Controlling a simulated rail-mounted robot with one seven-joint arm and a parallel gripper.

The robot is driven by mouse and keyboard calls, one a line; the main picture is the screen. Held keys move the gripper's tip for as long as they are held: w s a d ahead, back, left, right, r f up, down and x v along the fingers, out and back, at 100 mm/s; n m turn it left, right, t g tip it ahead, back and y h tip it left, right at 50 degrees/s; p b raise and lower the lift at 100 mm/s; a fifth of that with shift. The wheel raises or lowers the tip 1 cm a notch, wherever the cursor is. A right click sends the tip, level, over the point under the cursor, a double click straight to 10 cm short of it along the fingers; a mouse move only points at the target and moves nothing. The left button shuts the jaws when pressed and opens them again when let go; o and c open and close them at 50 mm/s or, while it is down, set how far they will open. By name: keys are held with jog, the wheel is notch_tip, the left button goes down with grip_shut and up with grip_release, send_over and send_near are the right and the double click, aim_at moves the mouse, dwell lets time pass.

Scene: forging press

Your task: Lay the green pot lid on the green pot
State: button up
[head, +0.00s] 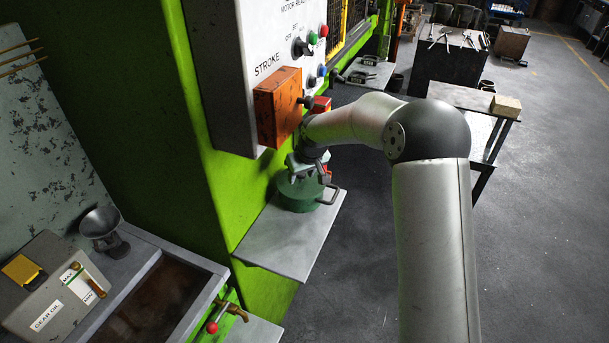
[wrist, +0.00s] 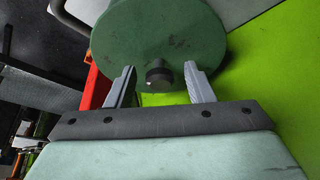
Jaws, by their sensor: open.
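The green pot (head: 300,201) stands upright on a pale grey shelf, its dark handle (head: 333,192) out to the right. In the wrist view the round green lid (wrist: 155,30) with a dark knob (wrist: 158,75) fills the upper middle. The lid appears to lie on top of the pot; the seam between them is not clear. My gripper (head: 303,172) is just above the pot. In the wrist view its two fingers (wrist: 160,72) are open, one on each side of the knob, with gaps between.
The grey shelf (head: 275,245) juts from the green press (head: 235,185). A control panel with an orange box (head: 277,107) hangs close beside my wrist. A red object (head: 320,106) is behind my wrist. A trough (head: 150,300) lies at the lower left. The shelf's front part is clear.

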aim_at(305, 186)
jog(key=shift+r+p, duration=0.3)
jog(key=shift+d+r+b, duration=0.1)
jog(key=shift+r+b, duration=0.2)
jog(key=shift+b, duration=0.05)
jog(key=b+v, duration=0.1)
jog(key=v, duration=0.2)
jog(key=shift+s+d+r, duration=0.1)
jog(key=shift+s+r, duration=0.1)
jog(key=s+d+b, duration=0.4)
jog(key=s+d, duration=0.2)
jog(key=s, duration=0.4)
jog(key=shift+s+d+r, duration=0.2)
jog(key=shift+s+r, duration=0.1)
jog(key=shift+s, duration=0.05)
jog(key=s+d+m+g+h, duration=0.1)
jog(key=s+d+m, duration=0.2)
jog(key=s, duration=1.1)
jog(key=s+d+f+m+g+h, duration=0.1)
jog(key=s+d+m+g, duration=0.1)
jog(key=s+d, duration=0.7)
jog(key=s+m, duration=0.1)
jog(key=s, duration=0.4)
jog(key=shift+s+f, duration=0.2)
jog(key=shift+s, duration=0.1)
